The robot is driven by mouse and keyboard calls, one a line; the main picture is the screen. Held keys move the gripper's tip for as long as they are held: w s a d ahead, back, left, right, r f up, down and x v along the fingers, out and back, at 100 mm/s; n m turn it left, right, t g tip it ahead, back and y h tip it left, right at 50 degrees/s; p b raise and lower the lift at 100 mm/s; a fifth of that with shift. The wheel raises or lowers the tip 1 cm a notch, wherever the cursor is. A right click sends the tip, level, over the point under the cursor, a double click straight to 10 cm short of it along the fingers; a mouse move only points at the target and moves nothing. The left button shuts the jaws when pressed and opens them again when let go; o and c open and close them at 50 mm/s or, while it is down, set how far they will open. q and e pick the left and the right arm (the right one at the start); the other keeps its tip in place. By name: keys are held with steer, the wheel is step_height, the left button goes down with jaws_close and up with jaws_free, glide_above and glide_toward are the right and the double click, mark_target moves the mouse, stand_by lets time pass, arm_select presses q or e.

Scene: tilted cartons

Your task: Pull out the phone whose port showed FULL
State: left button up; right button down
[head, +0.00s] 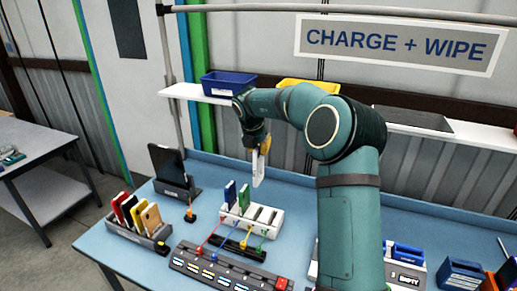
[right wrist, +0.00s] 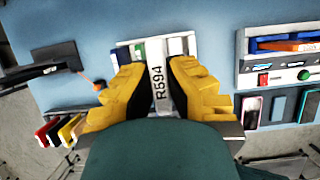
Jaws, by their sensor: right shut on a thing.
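My right gripper (head: 260,150) is shut on a white phone (head: 257,172) and holds it upright above the white slotted dock (head: 277,213). In the right wrist view the phone (right wrist: 158,90) sits between the yellow fingers (right wrist: 160,75) and its edge reads R594. A blue phone (head: 229,193) and a green phone (head: 244,197) stand in the dock's left slots; its other slots look empty. Coloured cables run near a long grey port strip (head: 205,272) with small displays, too small to read. My left gripper is not in view.
A rack (head: 138,232) of several coloured phones stands at the left, beside a dark tablet on a stand (head: 170,170). A shelf behind holds a blue bin (head: 228,84) and a yellow bin (head: 306,85).

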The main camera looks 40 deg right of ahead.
steer(key=shift+r, duration=3.8)
